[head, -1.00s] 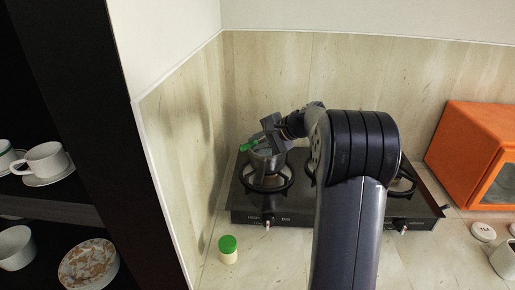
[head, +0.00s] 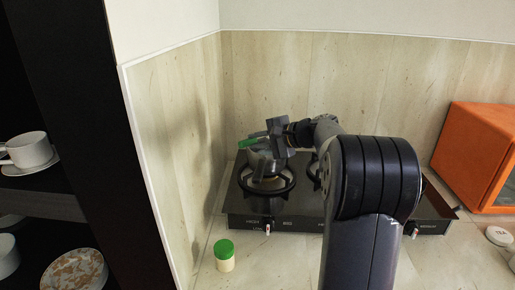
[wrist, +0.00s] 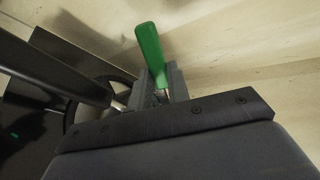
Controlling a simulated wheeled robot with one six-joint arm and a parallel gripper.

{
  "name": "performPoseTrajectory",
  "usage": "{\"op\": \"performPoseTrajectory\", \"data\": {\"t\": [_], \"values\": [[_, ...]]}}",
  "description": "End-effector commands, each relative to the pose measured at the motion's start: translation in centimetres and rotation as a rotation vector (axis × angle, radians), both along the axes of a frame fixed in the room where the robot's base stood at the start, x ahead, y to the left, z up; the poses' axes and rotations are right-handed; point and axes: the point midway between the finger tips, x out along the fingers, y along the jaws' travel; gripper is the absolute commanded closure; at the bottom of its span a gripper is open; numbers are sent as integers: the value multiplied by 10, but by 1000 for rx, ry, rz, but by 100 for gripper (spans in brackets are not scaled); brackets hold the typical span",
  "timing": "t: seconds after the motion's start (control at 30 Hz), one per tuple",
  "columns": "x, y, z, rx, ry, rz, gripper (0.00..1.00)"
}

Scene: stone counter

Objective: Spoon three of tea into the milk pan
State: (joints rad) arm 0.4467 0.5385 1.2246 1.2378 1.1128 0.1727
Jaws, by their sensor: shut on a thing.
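My gripper (head: 272,140) is shut on a green-handled spoon (head: 247,143) above the left burner. In the wrist view the green handle (wrist: 150,48) sticks out beyond the fingers; the spoon's bowl is hidden, so I cannot tell whether it holds tea. The milk pan (head: 258,163) is a small metallic pan on the left burner, just under the gripper and partly covered by it. Its inside cannot be seen. A round white lid marked TEA (head: 499,236) lies on the counter at the far right.
The black two-burner stove (head: 300,215) stands against the back wall. A cream jar with a green lid (head: 224,257) stands in front of it at left. An orange cabinet (head: 478,150) is at right. A dark shelf with a white cup (head: 28,150) is at far left.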

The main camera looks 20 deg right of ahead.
Motion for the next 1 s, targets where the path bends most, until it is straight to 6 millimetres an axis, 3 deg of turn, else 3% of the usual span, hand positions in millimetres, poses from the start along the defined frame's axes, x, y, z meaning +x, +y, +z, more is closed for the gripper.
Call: {"op": "performPoseTrajectory", "data": {"t": [1.0], "values": [[-4,-2,-11,169,-206,-48,100]]}}
